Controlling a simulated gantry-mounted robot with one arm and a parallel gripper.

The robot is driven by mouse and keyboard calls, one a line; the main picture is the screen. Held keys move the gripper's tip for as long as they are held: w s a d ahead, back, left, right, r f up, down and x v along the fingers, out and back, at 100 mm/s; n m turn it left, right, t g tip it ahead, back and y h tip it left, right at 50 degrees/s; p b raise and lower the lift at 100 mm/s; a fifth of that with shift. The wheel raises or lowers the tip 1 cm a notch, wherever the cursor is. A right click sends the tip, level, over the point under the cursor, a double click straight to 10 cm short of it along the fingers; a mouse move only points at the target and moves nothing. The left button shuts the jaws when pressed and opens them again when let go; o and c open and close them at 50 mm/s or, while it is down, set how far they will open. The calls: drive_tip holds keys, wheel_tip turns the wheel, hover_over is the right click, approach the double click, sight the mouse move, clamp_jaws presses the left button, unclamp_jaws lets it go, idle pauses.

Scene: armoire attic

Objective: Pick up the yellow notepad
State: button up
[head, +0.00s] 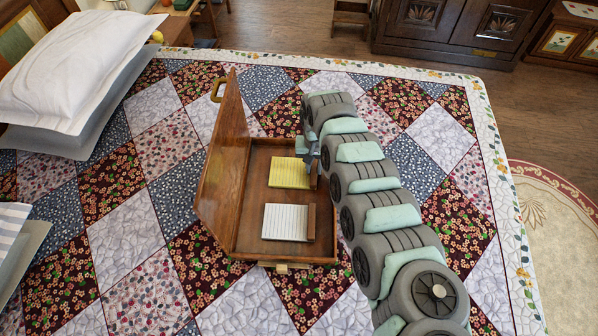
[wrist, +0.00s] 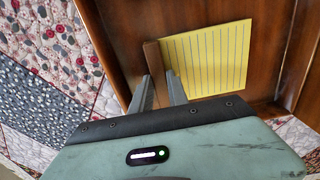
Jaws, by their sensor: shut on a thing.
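The yellow notepad (head: 289,173) with ruled lines and a brown bound edge is at the open wooden case (head: 250,219), in its far part. It also shows in the wrist view (wrist: 207,60), with its brown edge (wrist: 152,57) toward my gripper. My gripper (wrist: 161,82) is shut on the notepad's brown edge, one finger on each side. In the head view my gripper (head: 313,163) is at the notepad's right side, partly hidden by my arm. I cannot tell whether the notepad touches the case floor.
A white ruled notepad (head: 285,221) lies in the near part of the case. The case lid (head: 224,165) stands open on the left. The case rests on a patchwork quilt (head: 137,235). Pillows (head: 78,65) lie at the upper left. The quilt around the case is clear.

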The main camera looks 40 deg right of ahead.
clamp_jaws()
drive_tip(key=shift+r, duration=0.1)
